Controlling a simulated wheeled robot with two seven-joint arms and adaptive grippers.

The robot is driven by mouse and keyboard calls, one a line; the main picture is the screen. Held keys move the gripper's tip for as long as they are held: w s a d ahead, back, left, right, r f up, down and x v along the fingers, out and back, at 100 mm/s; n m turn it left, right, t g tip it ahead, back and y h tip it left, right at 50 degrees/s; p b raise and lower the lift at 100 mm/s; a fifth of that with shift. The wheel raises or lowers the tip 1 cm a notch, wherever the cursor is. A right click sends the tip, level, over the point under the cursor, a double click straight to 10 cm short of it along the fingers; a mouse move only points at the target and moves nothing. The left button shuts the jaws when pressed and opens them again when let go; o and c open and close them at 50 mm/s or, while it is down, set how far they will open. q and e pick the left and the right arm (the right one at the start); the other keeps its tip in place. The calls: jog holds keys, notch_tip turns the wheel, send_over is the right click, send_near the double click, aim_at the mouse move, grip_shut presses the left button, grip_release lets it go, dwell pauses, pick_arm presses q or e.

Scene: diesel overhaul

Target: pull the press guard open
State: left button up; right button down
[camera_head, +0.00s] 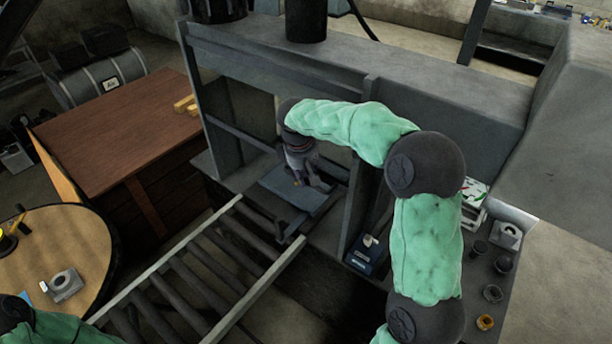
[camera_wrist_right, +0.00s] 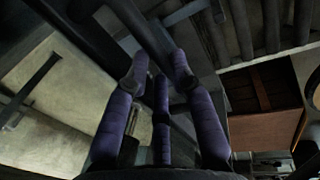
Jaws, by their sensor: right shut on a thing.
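The press (camera_head: 350,68) is a large grey steel frame across the middle of the head view. My right gripper (camera_head: 314,180) reaches down into its opening, above a blue-grey plate (camera_head: 290,196). In the right wrist view, the purple fingers of this gripper (camera_wrist_right: 160,70) are closed around a dark bar (camera_wrist_right: 142,28), which seems to belong to the press guard. In the head view, a grey rail (camera_head: 240,136) crosses the opening behind the gripper. My arm and hand hide the grip and part of the guard. My left gripper is out of view.
A roller track (camera_head: 200,262) with light rails runs from the press to the lower left. A brown wooden table (camera_head: 118,128) and a round table (camera_head: 84,232) stand left. Cups and small parts (camera_head: 492,293) sit right of my right arm.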

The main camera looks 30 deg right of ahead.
jog(key=c, duration=1)
grip_release()
jog(key=shift+c, duration=0.2)
notch_tip(320, 180, up, 12)
jog(key=a, duration=0.2)
jog(key=shift+s, duration=0.4)
jog(key=shift+f, duration=0.1)
